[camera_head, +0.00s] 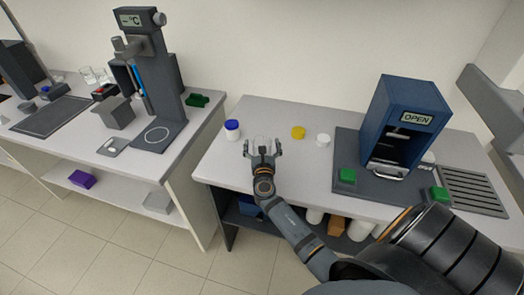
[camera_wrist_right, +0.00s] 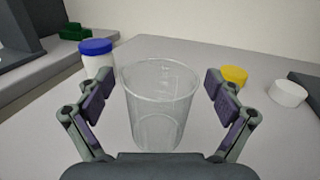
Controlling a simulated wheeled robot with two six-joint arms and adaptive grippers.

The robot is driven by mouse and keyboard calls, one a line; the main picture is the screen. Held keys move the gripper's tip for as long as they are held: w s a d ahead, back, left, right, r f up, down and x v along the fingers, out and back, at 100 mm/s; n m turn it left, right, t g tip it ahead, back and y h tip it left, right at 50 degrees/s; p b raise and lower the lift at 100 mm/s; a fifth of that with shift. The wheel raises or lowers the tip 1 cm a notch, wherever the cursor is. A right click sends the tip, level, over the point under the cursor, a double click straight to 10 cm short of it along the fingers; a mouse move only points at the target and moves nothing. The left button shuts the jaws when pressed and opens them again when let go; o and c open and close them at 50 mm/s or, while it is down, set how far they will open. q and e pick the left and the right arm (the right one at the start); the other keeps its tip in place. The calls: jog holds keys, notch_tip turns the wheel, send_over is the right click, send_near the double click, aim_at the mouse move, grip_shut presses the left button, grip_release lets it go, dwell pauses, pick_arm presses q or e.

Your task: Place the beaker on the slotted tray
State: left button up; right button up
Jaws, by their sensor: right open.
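The clear beaker (camera_wrist_right: 160,105) stands upright on the light worktop between the spread fingers of my right gripper (camera_wrist_right: 160,100). Small gaps show between the beaker and the finger pads. In the head view my right gripper (camera_head: 262,148) reaches over the front part of the right bench, and the beaker (camera_head: 262,143) shows faintly between its fingers. The slotted tray (camera_head: 472,190) lies at the right end of the same bench, dark with parallel slots, and looks empty. My left gripper is not seen.
A blue-lidded white jar (camera_head: 232,130) stands left of the beaker. A yellow lid (camera_head: 298,132) and a white cup (camera_head: 323,140) stand to its right.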

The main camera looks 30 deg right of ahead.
jog(key=shift+s+a, duration=0.1)
jog(key=shift+s, duration=0.05)
jog(key=shift+c, duration=0.9)
jog(key=c, duration=1)
jog(key=shift+c, duration=1.1)
jog(key=shift+r, duration=0.15)
